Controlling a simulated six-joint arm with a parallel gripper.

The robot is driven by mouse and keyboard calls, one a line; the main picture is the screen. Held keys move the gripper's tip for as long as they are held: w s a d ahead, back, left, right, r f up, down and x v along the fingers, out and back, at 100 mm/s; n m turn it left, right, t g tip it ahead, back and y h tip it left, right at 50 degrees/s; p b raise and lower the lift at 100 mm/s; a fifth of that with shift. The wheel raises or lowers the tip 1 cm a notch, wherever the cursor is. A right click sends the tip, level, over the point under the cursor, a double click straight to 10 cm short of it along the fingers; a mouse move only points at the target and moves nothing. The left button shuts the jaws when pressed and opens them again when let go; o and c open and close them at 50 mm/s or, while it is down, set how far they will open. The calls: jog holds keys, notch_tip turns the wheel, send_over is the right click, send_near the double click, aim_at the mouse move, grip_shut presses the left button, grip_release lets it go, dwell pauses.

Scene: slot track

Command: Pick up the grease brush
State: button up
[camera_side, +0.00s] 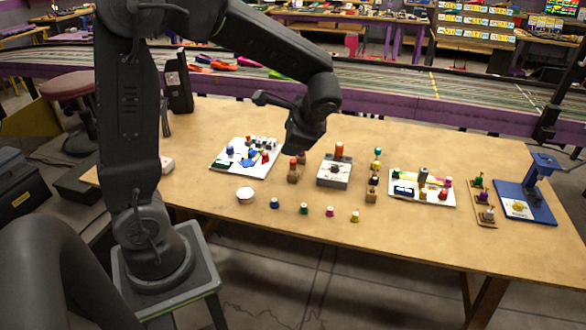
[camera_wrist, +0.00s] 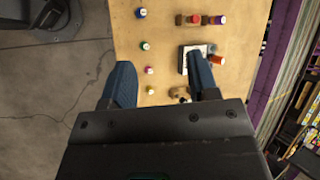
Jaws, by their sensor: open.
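I cannot tell for certain which item is the grease brush; the items are too small to make out. My gripper (camera_side: 303,140) hangs above the table, over the area between the left white tray (camera_side: 226,168) and the grey-white box (camera_side: 332,182). In the wrist view my gripper (camera_wrist: 163,82) is open, its two blue fingers well apart with nothing between them but table and small capped jars beyond. The box has an orange-red cylinder (camera_side: 339,150) standing on it.
Small jars stand along the front: blue (camera_side: 274,203), green (camera_side: 304,208), pink (camera_side: 330,211) and yellow (camera_side: 355,216). A white bowl (camera_side: 246,195) is left of them. A wooden rack (camera_side: 371,197), right white tray (camera_side: 408,200) and blue stand (camera_side: 540,212) are rightward. The front table strip is bare.

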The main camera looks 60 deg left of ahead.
aim_at(295, 165)
jog(key=w+a+f+m+y, duration=0.3)
jog(key=w+a+f+m, duration=0.1)
jog(key=f, duration=0.4)
jog(key=w+a+f+m+y, duration=0.4)
jog(key=a+f, duration=0.2)
jog(key=f, duration=0.2)
jog(key=w+a+f+m+y, duration=0.3)
jog(key=w+a+f+m, duration=0.1)
jog(key=f, duration=0.4)
jog(key=shift+a+f+t+y, duration=0.3)
jog(key=shift+a, duration=0.15)
jog(key=a, duration=0.7)
jog(key=shift+s+a, duration=0.2)
jog(key=shift+s, duration=0.1)
grip_shut()
jog(key=shift+r, duration=0.1)
